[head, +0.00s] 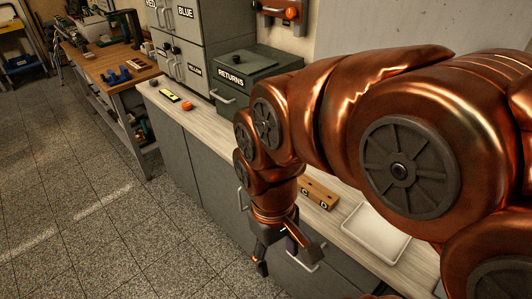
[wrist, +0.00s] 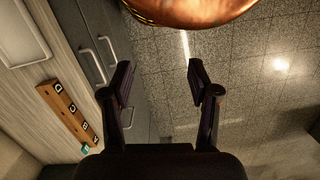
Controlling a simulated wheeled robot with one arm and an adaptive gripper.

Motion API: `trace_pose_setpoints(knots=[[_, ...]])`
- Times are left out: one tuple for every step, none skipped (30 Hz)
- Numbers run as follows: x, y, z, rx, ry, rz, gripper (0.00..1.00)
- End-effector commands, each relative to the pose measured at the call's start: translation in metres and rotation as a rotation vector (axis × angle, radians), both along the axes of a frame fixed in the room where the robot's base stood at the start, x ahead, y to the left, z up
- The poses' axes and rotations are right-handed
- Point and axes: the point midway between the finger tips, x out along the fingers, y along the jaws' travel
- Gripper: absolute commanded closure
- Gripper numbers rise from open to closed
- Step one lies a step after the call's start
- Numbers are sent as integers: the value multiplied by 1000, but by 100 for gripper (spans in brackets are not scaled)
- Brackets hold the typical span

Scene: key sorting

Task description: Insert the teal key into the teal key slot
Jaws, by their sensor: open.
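My gripper (head: 290,258) is open and empty, hanging in front of the counter's front edge. In the wrist view its two fingers (wrist: 160,85) are spread apart over the floor. A wooden block (head: 318,193) with lettered plates lies on the counter behind my arm. In the wrist view the block (wrist: 68,112) shows D, C, B and A, left of my fingers. A small teal piece (wrist: 86,149) is at the block's A end, partly cut off by my gripper's body. I cannot tell whether it is the key or the slot.
A white tray (head: 376,234) lies on the counter right of the block. A green RETURNS box (head: 255,75), a yellow-green item (head: 168,95) and an orange item (head: 187,105) are farther left. Drawer handles (head: 308,264) stick out from the cabinet fronts. The floor (head: 130,225) at left is clear.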

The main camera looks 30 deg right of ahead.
Motion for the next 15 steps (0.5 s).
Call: trace_pose_setpoints(knots=[[11, -2, 0, 6, -5, 30, 40], [17, -4, 1, 11, -6, 55, 40], [26, -6, 2, 17, -6, 90, 40], [34, -7, 3, 22, -8, 118, 40], [42, -9, 5, 26, -13, 146, 40], [51, -12, 7, 32, -18, 183, 40], [58, -14, 7, 37, -19, 212, 40], [66, -16, 8, 41, -21, 239, 40], [76, -19, 9, 46, -28, 276, 40], [83, -21, 10, 50, -32, 304, 40], [90, -24, 11, 54, -34, 331, 40], [99, -27, 11, 59, -37, 369, 40], [107, -29, 12, 63, -40, 397, 40], [114, -32, 13, 66, -43, 424, 40], [123, -36, 13, 71, -46, 461, 40]])
